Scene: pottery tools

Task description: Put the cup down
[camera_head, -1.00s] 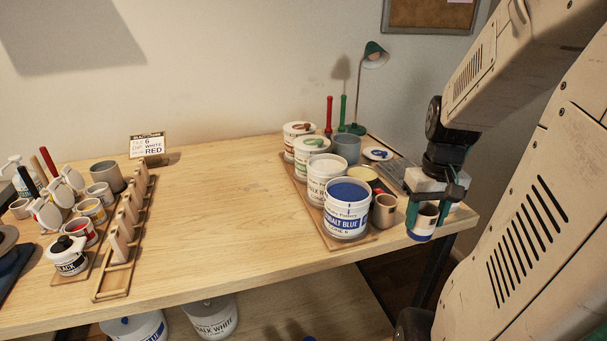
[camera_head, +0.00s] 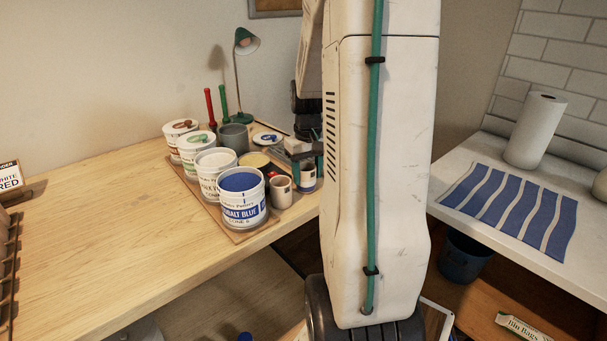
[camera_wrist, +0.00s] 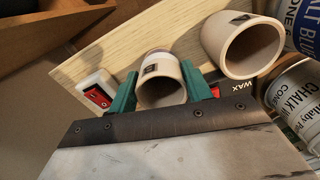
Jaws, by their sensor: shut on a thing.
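My gripper (camera_head: 309,165) is shut on a small beige cup (camera_head: 307,179), at the right end of the wooden workbench. The cup has a blue lower band in the head view and is partly hidden by my arm. In the wrist view my gripper's green fingers (camera_wrist: 160,92) stand on both sides of the cup (camera_wrist: 161,80), its open mouth facing the camera. Whether its base touches the bench cannot be told. A second beige cup (camera_head: 281,192) stands just left of it and also shows in the wrist view (camera_wrist: 222,42).
Left of the cups, a board (camera_head: 232,232) carries the cobalt blue bucket (camera_head: 242,208) and several other tubs. Bare bench (camera_head: 110,215) lies farther left. At right, a white counter (camera_head: 455,214) holds a blue-striped cloth (camera_head: 530,210) and paper roll (camera_head: 535,130).

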